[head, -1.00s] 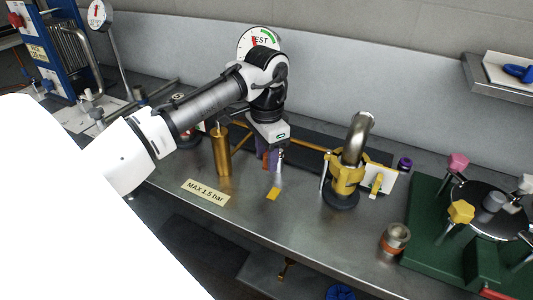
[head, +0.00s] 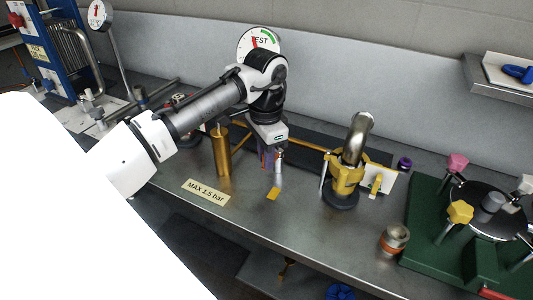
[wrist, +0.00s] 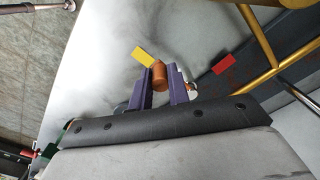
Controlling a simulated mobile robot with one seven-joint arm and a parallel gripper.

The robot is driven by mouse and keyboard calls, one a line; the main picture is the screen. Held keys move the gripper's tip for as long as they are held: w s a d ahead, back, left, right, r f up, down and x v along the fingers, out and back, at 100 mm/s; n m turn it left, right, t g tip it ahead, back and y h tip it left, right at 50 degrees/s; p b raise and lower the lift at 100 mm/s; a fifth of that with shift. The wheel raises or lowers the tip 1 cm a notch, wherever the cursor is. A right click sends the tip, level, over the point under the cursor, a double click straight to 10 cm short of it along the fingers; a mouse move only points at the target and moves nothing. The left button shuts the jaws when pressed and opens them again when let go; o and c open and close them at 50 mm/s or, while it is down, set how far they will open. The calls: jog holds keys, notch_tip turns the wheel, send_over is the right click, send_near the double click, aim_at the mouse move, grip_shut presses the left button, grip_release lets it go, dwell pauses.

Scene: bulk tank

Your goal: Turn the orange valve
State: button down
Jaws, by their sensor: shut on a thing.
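The orange valve part (wrist: 160,75) shows in the wrist view as a short rounded orange-brown piece between the two purple fingers of my gripper (wrist: 161,80). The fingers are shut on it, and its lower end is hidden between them. The valve is mostly hidden there by the fingers and a small silver fitting (head: 280,160).
A brass cylinder (head: 222,152) stands close left of my gripper. A yellow clamp with a steel elbow pipe (head: 345,175) stands to the right. An orange-ringed fitting (head: 394,239) is near the front edge. The round gauge (head: 259,41) is behind my wrist.

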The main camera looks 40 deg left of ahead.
jog(key=shift+a+r+m+p, duration=0.15)
jog(key=shift+a+m+p, duration=0.15)
jog(key=shift+m+p, duration=0.35)
jog(key=shift+a+m+p, duration=0.35)
jog(key=shift+a+m, duration=0.15)
jog(key=shift+m, duration=0.25)
jog(key=c, duration=1.3)
grip_release()
notch_tip(320, 180, up, 14)
jog(key=shift+f+b, duration=0.25)
jog(key=shift+b, duration=0.05)
jog(key=shift+c, duration=0.3)
